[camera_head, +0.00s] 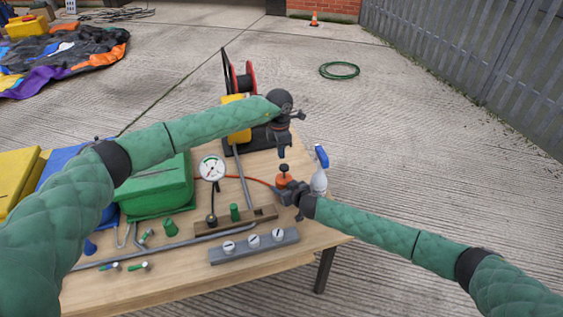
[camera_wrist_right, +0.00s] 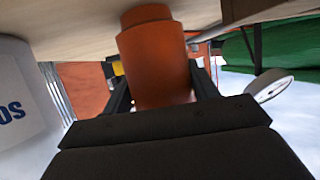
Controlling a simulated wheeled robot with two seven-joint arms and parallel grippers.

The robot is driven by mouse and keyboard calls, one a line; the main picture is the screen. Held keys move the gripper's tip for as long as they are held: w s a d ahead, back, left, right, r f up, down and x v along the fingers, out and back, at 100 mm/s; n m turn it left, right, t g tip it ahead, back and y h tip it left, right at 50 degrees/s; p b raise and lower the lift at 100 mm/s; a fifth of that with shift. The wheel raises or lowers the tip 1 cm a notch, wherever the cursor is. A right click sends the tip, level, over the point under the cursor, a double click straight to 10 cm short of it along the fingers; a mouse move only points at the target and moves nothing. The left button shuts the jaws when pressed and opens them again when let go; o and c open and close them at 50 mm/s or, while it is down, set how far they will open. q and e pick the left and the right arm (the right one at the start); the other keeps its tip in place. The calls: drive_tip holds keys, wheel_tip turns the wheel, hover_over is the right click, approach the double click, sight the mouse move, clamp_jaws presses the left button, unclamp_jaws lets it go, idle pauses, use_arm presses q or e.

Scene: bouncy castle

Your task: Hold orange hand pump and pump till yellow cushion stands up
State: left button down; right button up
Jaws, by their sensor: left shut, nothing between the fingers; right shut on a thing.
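The small orange hand pump (camera_head: 284,181) stands near the table's right edge, with a dark knob (camera_head: 284,168) on top. My right gripper (camera_head: 291,187) is shut on the pump body from the right. In the right wrist view the orange cylinder (camera_wrist_right: 158,65) sits between my two dark fingers. My left gripper (camera_head: 282,152) points down just above the knob, shut and empty, apart from it. A yellow block (camera_head: 236,128) shows partly behind my left arm; another yellow piece (camera_head: 14,177) lies at the left edge. I cannot tell which is the cushion.
A pressure gauge (camera_head: 212,168) with a red hose stands left of the pump. A spray bottle (camera_head: 320,172) is close to the right gripper. A green case (camera_head: 155,190), a grey block with dials (camera_head: 254,245) and loose tools crowd the wooden table (camera_head: 190,284).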

use_arm(q)
wheel_tip(320, 180, up, 7)
idle(0.3)
drive_tip(key=shift+w+a+f, duration=0.1)
drive_tip(key=shift+f, duration=0.05)
idle(1.1)
use_arm(e)
drive_tip(key=o, duration=1.4)
drive_tip(key=shift+c, duration=0.2)
drive_tip(key=shift+s+d, duration=0.1)
drive_tip(key=v, duration=1.1)
drive_tip(key=shift+s+d, duration=0.2)
drive_tip(key=shift+s, duration=0.1)
drive_tip(key=shift+r, duration=0.15)
